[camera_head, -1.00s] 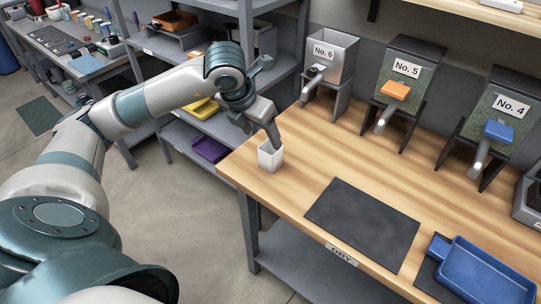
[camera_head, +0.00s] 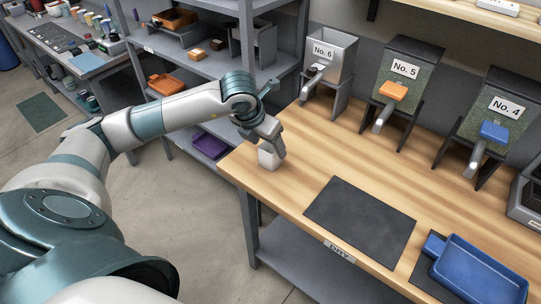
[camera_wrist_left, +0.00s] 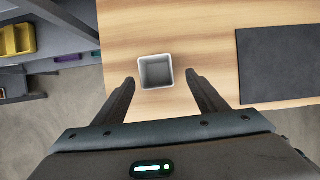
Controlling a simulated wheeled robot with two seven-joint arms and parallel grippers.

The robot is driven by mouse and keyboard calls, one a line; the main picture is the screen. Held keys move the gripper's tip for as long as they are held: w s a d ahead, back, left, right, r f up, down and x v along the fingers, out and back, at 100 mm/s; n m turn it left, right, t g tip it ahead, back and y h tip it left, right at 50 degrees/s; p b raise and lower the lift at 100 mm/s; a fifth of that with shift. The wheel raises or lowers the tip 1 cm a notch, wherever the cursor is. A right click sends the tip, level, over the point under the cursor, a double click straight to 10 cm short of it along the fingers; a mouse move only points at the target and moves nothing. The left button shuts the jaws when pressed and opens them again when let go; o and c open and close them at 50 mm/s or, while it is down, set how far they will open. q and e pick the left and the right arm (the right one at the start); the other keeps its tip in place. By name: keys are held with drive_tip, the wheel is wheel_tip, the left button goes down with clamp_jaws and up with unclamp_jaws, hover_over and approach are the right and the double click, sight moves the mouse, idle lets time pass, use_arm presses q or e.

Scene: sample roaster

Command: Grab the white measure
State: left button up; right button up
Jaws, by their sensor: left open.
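The white measure (camera_head: 268,160) is a small square open-topped cup standing upright on the wooden bench near its left corner. In the left wrist view the white measure (camera_wrist_left: 142,72) looks empty and sits ahead of and between the finger lines. My left gripper (camera_head: 275,150) is at the measure and partly hides its upper part. In the left wrist view my left gripper (camera_wrist_left: 162,82) is open, one finger to each side, with gaps between the fingers and the cup. My right gripper does not show.
A dark mat (camera_head: 360,220) lies to the right on the bench, with a blue tray (camera_head: 485,275) beyond it. Dispensers No. 6 (camera_head: 330,65), No. 5 (camera_head: 400,85) and No. 4 (camera_head: 490,130) stand along the back. A grey shelf (camera_head: 215,75) stands behind my left arm.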

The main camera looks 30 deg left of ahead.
sight(271, 147)
use_arm(q)
drive_tip(key=p+x, duration=0.1)
drive_tip(key=x, duration=0.1)
drive_tip(key=p+x, duration=0.1)
drive_tip(key=shift+w+a+f, duration=0.2)
drive_tip(key=shift+w+a, duration=0.05)
drive_tip(key=shift+w, duration=0.2)
drive_tip(key=shift+w+f, duration=0.15)
drive_tip(key=shift+f, duration=0.2)
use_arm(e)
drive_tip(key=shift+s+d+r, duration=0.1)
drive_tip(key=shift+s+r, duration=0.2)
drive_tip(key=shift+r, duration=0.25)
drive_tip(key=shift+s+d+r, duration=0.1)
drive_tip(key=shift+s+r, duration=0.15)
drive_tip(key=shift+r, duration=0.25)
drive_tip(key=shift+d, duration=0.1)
use_arm(q)
drive_tip(key=c, duration=1.1)
drive_tip(key=shift+c, duration=0.2)
drive_tip(key=shift+r, duration=0.15)
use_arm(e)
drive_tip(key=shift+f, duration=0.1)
